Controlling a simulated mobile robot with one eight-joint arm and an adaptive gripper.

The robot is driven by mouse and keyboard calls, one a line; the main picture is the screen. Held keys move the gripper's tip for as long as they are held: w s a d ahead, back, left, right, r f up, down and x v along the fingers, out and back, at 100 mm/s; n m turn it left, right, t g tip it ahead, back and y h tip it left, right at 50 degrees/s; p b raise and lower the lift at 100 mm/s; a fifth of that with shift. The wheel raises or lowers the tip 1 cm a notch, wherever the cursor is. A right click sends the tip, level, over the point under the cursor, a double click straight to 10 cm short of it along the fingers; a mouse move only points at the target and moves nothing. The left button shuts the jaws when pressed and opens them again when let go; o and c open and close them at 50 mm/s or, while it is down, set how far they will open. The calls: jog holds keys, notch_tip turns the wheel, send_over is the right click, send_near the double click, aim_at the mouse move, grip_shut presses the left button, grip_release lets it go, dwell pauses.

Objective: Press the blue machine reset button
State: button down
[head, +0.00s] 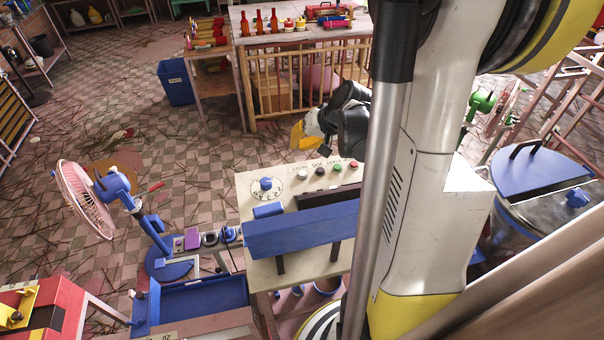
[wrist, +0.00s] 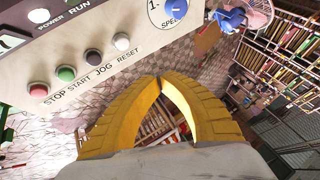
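The blue machine (head: 300,232) stands below my arm in the head view, with a cream control panel on its far side. The reset button is white (wrist: 121,41); the wrist view shows it above the word RESET, and it also appears in the head view (head: 302,174). Beside it are the dark jog button (wrist: 93,55), green start button (wrist: 66,73) and red stop button (wrist: 38,90). My gripper (wrist: 160,82) has yellow fingers whose tips meet, with nothing held. In the wrist view the tips lie below and right of the reset button, apart from it.
A speed dial with a blue knob (head: 266,184) is on the panel left of the buttons. A fan (head: 85,198) stands further left. Beyond are a blue bin (head: 176,82) and a table with bottles (head: 272,20).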

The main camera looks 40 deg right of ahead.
aim_at(299, 172)
jog(key=shift+f+b, duration=3.05)
jog(key=shift+f, duration=0.9)
jog(key=shift+f, duration=0.15)
jog(key=shift+f+b, duration=0.35)
jog(key=shift+b, duration=0.2)
jog(key=shift+f+b, duration=0.45)
jog(key=shift+r, duration=0.1)
jog(key=shift+r+p, duration=0.65)
jog(key=shift+r, duration=0.2)
jog(key=shift+r+p, duration=1.85)
jog(key=shift+r, duration=0.65)
